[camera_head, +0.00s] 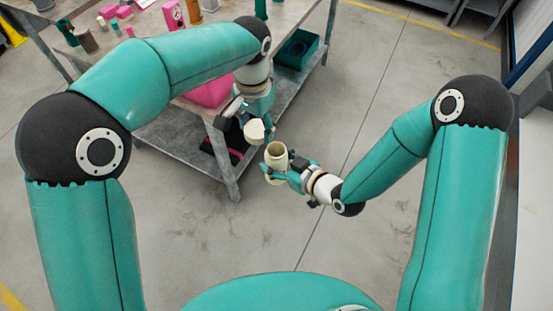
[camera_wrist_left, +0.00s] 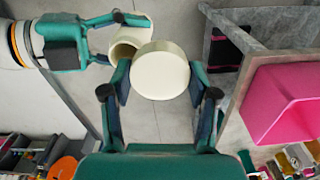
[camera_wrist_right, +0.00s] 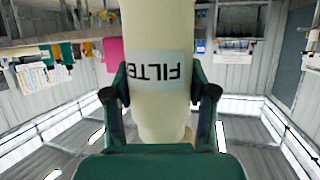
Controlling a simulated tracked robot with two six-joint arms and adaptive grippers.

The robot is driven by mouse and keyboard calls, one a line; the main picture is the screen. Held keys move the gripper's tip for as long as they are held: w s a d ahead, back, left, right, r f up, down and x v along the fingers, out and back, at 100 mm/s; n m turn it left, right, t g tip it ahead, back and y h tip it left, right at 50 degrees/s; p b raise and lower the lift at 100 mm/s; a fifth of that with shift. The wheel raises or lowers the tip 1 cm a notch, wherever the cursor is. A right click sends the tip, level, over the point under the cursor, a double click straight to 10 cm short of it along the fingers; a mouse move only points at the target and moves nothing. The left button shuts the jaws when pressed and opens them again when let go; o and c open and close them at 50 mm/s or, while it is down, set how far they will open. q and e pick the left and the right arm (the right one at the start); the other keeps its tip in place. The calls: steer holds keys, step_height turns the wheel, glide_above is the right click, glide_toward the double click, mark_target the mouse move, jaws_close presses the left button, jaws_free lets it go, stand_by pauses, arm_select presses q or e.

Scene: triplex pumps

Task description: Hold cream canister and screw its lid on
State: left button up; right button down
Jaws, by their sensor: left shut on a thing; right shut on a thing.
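In the right wrist view the canister (camera_wrist_right: 158,100) fills the middle, with a white label reading "FILTE" upside down. The round cream lid (camera_head: 256,131) is in my left gripper (camera_head: 258,122), above and to the left of the canister's mouth, apart from it. In the left wrist view the lid (camera_wrist_left: 160,68) sits between both fingers and partly covers the canister (camera_wrist_left: 128,42).
A grey workbench (camera_head: 233,180) stands close to the left, its corner leg near both grippers. It bears pink parts and small cylinders. A pink bin (camera_head: 210,92) and a green crate (camera_head: 297,50) are also at the bench. Open floor (camera_head: 345,90) lies to the right.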

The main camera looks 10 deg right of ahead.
arm_select(q)
steer(key=m, duration=0.1)
glide_toward(276, 146)
steer(key=s, duration=0.2)
steer(key=shift+f, duration=0.1)
steer(key=shift+f, duration=0.15)
steer(key=shift+f, duration=1.9)
steer(key=shift+a+r, duration=0.1)
steer(key=shift+r, duration=0.05)
steer(key=shift+f, duration=0.95)
steer(key=shift+f, duration=0.6)
